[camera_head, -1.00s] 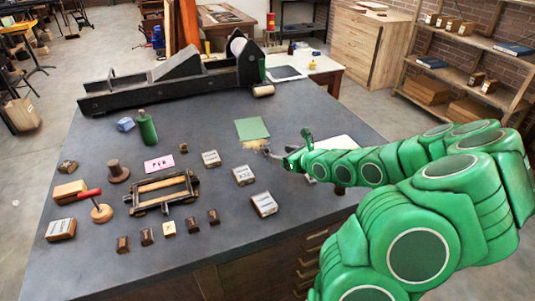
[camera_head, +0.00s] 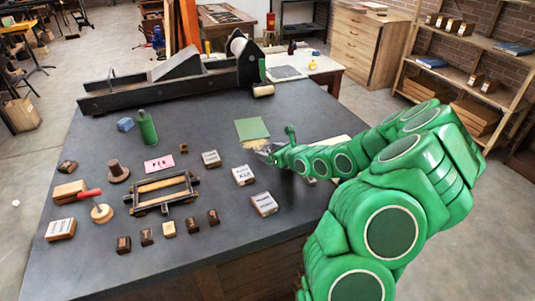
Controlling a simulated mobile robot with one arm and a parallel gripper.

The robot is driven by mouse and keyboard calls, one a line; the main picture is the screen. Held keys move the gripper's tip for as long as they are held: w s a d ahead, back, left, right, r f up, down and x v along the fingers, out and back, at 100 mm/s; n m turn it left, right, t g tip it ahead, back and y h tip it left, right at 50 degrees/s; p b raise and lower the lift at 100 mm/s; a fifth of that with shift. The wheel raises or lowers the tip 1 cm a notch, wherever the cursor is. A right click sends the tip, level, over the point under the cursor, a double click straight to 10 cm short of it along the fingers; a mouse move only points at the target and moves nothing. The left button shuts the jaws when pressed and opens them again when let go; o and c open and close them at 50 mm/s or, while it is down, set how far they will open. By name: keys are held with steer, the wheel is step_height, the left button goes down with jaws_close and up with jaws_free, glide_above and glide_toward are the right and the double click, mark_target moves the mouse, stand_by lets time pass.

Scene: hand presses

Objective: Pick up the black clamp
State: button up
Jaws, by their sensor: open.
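A black frame with pale wooden bars (camera_head: 163,191) lies flat on the dark table; it looks most like the black clamp, though I cannot be sure of this. It is left of the table's middle. My gripper (camera_head: 262,151) is at the end of my green arm, right of the frame and well apart from it. Its grey fingers are small in view and look empty. They are just below a green sheet (camera_head: 252,128).
A long black press (camera_head: 170,82) spans the back.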

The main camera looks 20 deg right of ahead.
steer(key=shift+w, duration=0.15)
steer(key=shift+c, duration=0.5)
jaws_close()
steer(key=shift+a, duration=0.1)
